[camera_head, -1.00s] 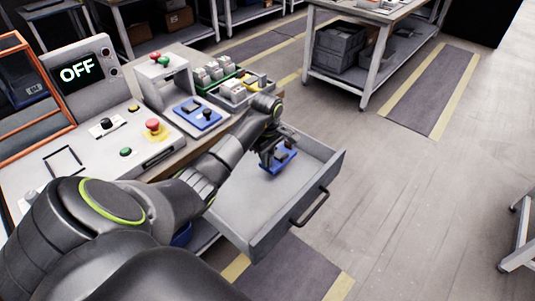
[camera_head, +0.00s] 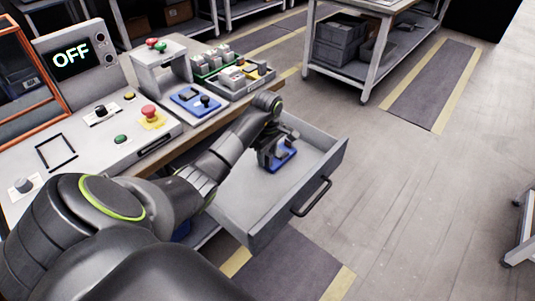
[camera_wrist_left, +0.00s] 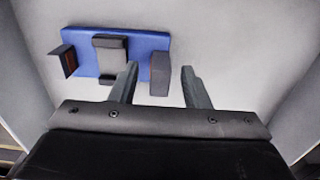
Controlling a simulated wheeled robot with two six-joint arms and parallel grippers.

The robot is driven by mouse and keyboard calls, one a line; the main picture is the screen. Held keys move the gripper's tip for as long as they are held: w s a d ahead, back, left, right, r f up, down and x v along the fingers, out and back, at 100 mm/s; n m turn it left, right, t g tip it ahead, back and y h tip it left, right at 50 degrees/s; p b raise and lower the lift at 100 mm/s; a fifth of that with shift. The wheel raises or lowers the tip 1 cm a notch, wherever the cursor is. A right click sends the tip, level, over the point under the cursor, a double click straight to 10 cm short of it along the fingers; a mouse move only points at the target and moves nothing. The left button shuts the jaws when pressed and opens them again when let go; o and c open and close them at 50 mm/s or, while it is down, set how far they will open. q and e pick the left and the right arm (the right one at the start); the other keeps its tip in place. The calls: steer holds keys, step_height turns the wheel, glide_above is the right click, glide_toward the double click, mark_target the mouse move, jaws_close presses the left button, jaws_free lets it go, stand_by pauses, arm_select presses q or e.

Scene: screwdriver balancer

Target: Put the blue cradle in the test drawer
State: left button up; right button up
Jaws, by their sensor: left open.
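The blue cradle (camera_head: 284,160) lies on the floor of the open test drawer (camera_head: 251,193), partly hidden by my left gripper in the head view. The wrist view shows the cradle (camera_wrist_left: 142,44) flat on the pale drawer floor (camera_wrist_left: 235,50), with dark blocks on it. My left gripper (camera_wrist_left: 160,78) is open, its fingertips apart around the dark block at the cradle's right end. I cannot tell whether the fingers touch it. In the head view the left gripper (camera_head: 268,153) is inside the drawer. My right gripper is not in view.
Another blue fixture (camera_head: 195,101) sits on the bench beside a tray of parts (camera_head: 233,78). The control panel with an OFF display (camera_head: 72,54) stands at the left. The drawer handle (camera_head: 311,197) faces the open floor at the right.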

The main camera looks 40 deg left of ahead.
arm_select(q)
step_height(320, 180, up, 9)
steer(key=shift+r+p, duration=0.15)
steer(key=shift+p, duration=0.8)
step_height(320, 180, up, 8)
steer(key=p, duration=0.8)
